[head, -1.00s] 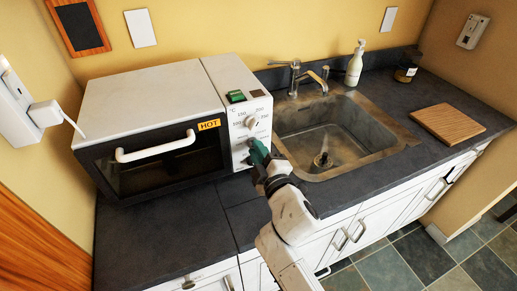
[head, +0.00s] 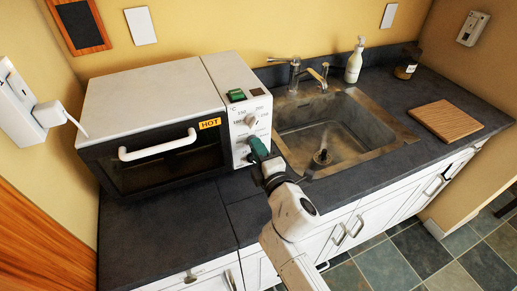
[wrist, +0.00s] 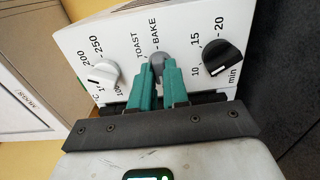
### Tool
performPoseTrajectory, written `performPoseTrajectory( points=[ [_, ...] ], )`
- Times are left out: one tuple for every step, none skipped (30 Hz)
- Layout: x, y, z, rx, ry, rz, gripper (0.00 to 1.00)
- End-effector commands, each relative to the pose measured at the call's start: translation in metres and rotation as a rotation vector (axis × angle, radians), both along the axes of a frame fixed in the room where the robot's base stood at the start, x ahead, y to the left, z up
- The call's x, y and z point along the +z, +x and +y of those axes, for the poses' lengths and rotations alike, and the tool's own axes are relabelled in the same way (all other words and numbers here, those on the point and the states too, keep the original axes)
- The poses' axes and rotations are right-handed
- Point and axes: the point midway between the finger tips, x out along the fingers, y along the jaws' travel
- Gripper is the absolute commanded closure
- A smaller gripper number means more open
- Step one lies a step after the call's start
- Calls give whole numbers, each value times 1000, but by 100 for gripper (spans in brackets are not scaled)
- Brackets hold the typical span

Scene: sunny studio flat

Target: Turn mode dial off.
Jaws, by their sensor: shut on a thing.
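The white toaster oven (head: 150,95) stands on the counter, its control panel (head: 239,112) facing me on its right side. In the wrist view, the grey mode dial (wrist: 156,58) sits mid-panel beside the printed words TOAST and BAKE. My gripper (head: 255,147) reaches the lower panel; its green fingers (wrist: 160,72) are shut on the mode dial. The fingers hide most of the dial, so its pointer direction cannot be read. In the head view the dial is hidden behind my gripper.
The white temperature dial (wrist: 103,73) is close left of the fingers, and the black minute dial (wrist: 221,58) close right. A green switch (head: 236,95) is higher on the panel. The sink (head: 330,130) lies right of the oven. The oven door bears a HOT label (head: 210,123).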

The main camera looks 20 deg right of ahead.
Motion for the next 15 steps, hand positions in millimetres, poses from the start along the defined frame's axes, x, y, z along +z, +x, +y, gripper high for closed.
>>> performPoseTrajectory(
  points=[
    [-2, 0, 1, 1, -4, 3, 100],
    [-2, 0, 1, 1, -4, 3, 100],
    [-2, 0, 1, 1, -4, 3, 100],
    [-2, 0, 1, 1, -4, 3, 100],
    [-2, 0, 1, 1, -4, 3, 100],
    [-2, 0, 1, 1, -4, 3, 100],
    [-2, 0, 1, 1, -4, 3, 100],
    [-2, 0, 1, 1, -4, 3, 100],
    [-2, 0, 1, 1, -4, 3, 83],
    [-2, 0, 1, 1, -4, 3, 80],
    [-2, 0, 1, 1, -3, 3, 78],
    [-2, 0, 1, 1, -3, 3, 74],
    [-2, 0, 1, 1, -3, 3, 71],
    [-2, 0, 1, 1, -3, 2, 68],
    [-1, 0, 1, 1, -2, 2, 64]
  ],
)
